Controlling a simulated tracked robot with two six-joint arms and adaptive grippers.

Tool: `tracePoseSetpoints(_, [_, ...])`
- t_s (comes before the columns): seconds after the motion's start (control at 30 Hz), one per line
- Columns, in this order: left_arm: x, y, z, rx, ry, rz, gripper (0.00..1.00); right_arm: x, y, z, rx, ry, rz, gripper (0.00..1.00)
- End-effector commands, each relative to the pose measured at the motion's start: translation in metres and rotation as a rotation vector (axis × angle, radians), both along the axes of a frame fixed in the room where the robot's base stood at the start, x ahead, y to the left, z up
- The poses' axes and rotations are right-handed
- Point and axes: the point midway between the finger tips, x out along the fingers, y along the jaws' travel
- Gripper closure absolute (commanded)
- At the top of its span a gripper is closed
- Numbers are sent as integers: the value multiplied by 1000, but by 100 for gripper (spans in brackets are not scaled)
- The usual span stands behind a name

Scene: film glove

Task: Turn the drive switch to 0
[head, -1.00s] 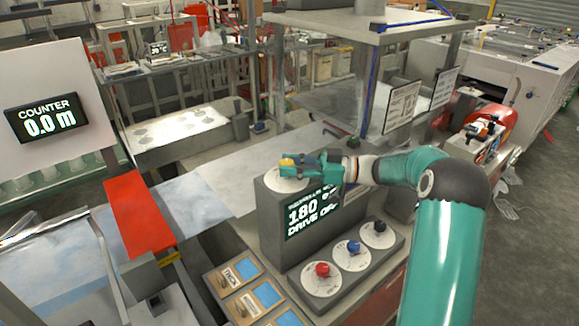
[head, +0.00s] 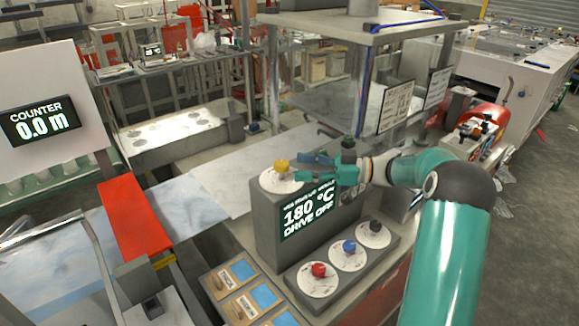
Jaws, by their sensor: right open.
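A yellow knob (head: 281,166) sits on a round white dial on top of the grey control box (head: 262,222). The box's screen (head: 309,212) reads 180 °C and DRIVE OFF. I take the yellow knob to be the drive switch; its dial marks are too small to read. My right gripper (head: 304,167) is open and empty just right of the knob, apart from it, with its fingers pointing left over the box top. My left gripper is not in view.
A lower panel in front carries a red knob (head: 318,270), a blue knob (head: 349,246) and a black knob (head: 375,227). Cards with blue patches (head: 241,268) lie to its left. A counter display (head: 40,121) reads 0.0 m. A red bar (head: 134,218) stands left of the box.

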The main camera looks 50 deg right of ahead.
Motion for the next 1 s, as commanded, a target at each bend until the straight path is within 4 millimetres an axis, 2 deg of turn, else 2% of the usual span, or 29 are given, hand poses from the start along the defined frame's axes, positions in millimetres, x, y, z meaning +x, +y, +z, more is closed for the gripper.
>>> tracePoseSetpoints(0.2, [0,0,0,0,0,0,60,-35,-29,-1,-1,1,-4,36])
tracePoseSetpoints(0.4, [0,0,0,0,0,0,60,-53,-44,-1,0,0,-2,36])
tracePoseSetpoints(0.83, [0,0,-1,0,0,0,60,-57,-47,-1,-1,-1,-1,36])
tracePoseSetpoints(1.0, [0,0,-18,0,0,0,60,-47,-39,2,-28,3,-44,36])
